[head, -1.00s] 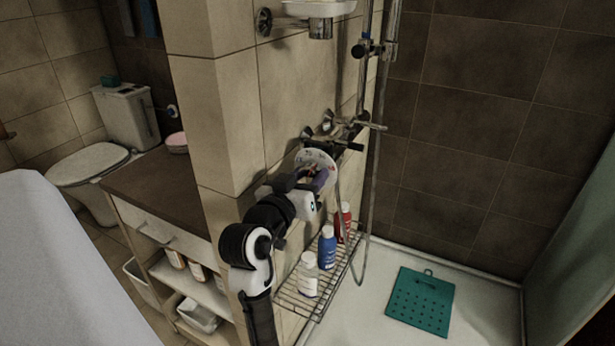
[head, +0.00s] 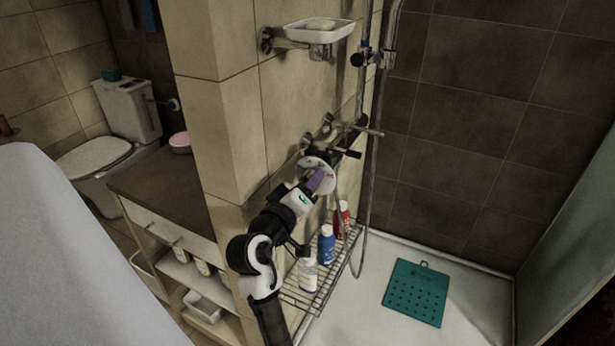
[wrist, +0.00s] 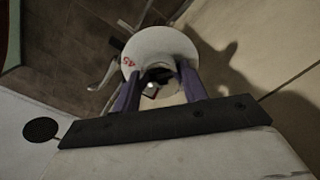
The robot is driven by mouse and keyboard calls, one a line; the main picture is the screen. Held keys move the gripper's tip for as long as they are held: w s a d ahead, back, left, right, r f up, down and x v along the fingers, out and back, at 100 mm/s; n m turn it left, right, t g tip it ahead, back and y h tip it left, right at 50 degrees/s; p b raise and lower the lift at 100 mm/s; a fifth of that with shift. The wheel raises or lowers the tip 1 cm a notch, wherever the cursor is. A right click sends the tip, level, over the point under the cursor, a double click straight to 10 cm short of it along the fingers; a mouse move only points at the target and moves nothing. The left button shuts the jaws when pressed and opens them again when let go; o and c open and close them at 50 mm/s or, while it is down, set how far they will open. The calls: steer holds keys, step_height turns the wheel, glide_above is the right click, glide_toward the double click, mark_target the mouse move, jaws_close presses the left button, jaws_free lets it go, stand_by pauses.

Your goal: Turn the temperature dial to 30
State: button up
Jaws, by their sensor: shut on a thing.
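The temperature dial is a round white disc (head: 320,176) on the shower wall below the mixer taps. In the wrist view the dial (wrist: 150,45) shows a red number 45 at its left. My gripper (wrist: 158,82) is shut on the dial's middle, with one purple finger on each side of it. In the head view my gripper (head: 318,182) reaches the dial from the lower left and covers part of its face. The other markings are too small or hidden to read.
A wire rack (head: 325,275) with a white bottle (head: 308,275), a blue bottle (head: 327,245) and a red bottle (head: 342,220) is below my gripper. A soap dish (head: 320,32) is above. A shower hose (head: 366,235) hangs at the right. A green mat (head: 416,292) lies on the shower floor.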

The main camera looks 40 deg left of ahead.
steer(key=shift+n+p, duration=0.35)
steer(key=shift+n, duration=0.15)
steer(key=o, duration=1)
steer(key=b+v, duration=0.3)
steer(key=v, duration=1.1)
steer(key=shift+w+f, duration=0.1)
steer(key=shift+w, duration=0.05)
